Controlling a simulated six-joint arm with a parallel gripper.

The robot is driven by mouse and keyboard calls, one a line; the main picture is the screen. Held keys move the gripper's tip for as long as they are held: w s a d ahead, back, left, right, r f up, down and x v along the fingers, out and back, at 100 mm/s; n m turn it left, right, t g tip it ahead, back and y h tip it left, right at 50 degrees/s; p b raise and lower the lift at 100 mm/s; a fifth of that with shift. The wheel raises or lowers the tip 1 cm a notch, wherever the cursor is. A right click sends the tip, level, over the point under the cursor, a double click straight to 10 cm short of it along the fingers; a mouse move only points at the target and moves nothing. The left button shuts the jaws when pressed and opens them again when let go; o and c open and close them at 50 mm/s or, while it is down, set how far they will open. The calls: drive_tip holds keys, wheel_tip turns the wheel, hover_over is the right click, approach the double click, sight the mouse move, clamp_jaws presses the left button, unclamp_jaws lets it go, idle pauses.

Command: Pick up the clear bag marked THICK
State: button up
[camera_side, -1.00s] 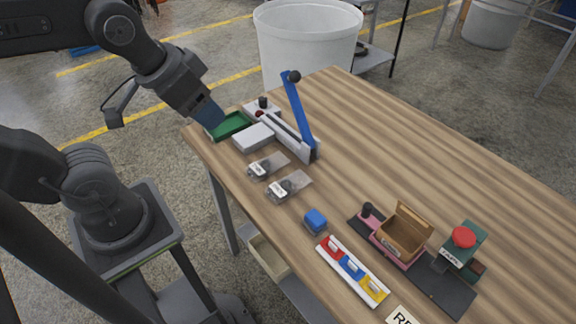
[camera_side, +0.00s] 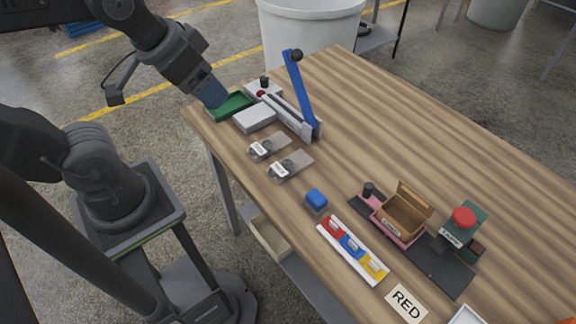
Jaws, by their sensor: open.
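Two small clear bags lie flat near the left edge of the wooden table in the side view, each with dark contents and a white label. One clear bag (camera_side: 272,146) is nearer the grey box, and the other clear bag (camera_side: 294,164) lies just below and to its right. The labels are too small to read, so I cannot tell which is marked THICK. My gripper (camera_side: 214,96) is open over the left edge of the green tray (camera_side: 236,103), up and left of both bags and apart from them. Its fingertips are hard to make out.
A grey box (camera_side: 254,118) and a sealer-like device with a raised blue arm (camera_side: 300,90) stand just beyond the bags. A blue block (camera_side: 316,201), a coloured strip (camera_side: 352,250) and a wooden box (camera_side: 404,214) lie nearer.

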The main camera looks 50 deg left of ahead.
drive_tip(key=o, duration=0.3)
drive_tip(key=g, duration=0.6)
hover_over(287, 165)
wheel_tip(287, 165, down, 16)
drive_tip(key=f, duration=0.8)
drive_tip(key=shift+s+d+f, duration=0.15)
drive_tip(key=shift+s, duration=0.25)
drive_tip(key=shift+w+a+f, duration=0.1)
drive_tip(key=shift+w+f, duration=0.1)
drive_tip(key=shift+f, duration=1.15)
drive_tip(key=shift+w+a+f, duration=0.1)
drive_tip(key=shift+w+f, duration=0.1)
drive_tip(key=shift+f, duration=1.1)
